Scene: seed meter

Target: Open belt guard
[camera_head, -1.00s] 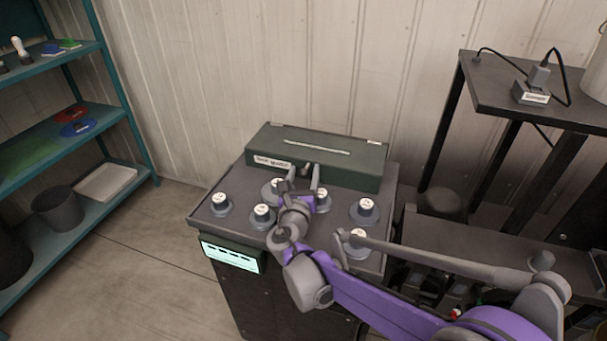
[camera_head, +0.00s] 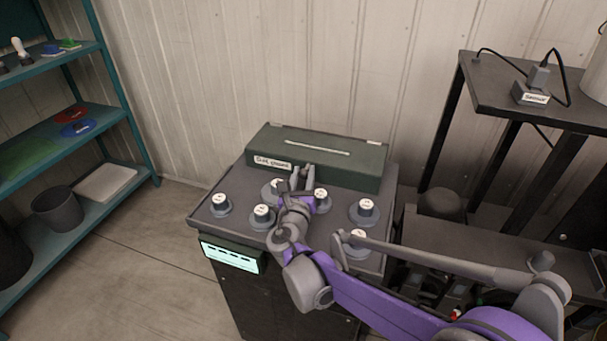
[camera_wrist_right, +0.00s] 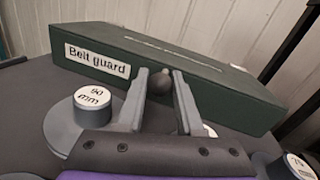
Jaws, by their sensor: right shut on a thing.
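The belt guard (camera_head: 345,172) is a long dark green box at the back of the grey machine top, with a white label on its front; it lies level and looks shut. In the right wrist view the belt guard (camera_wrist_right: 200,88) shows a "Belt guard" label and a dark round knob (camera_wrist_right: 158,84) on its front. My right gripper (camera_wrist_right: 162,84) is shut on the knob, one finger on each side. In the head view my right gripper (camera_head: 302,172) is at the guard's front face. My left gripper is not in view.
Several round weights with white tops, such as one marked 90 mm (camera_wrist_right: 92,105), stand on the machine top (camera_head: 240,195) around my right gripper. A lit display (camera_head: 232,257) is on the machine front. A teal shelf (camera_head: 120,110) stands left, a dark table (camera_head: 500,95) right.

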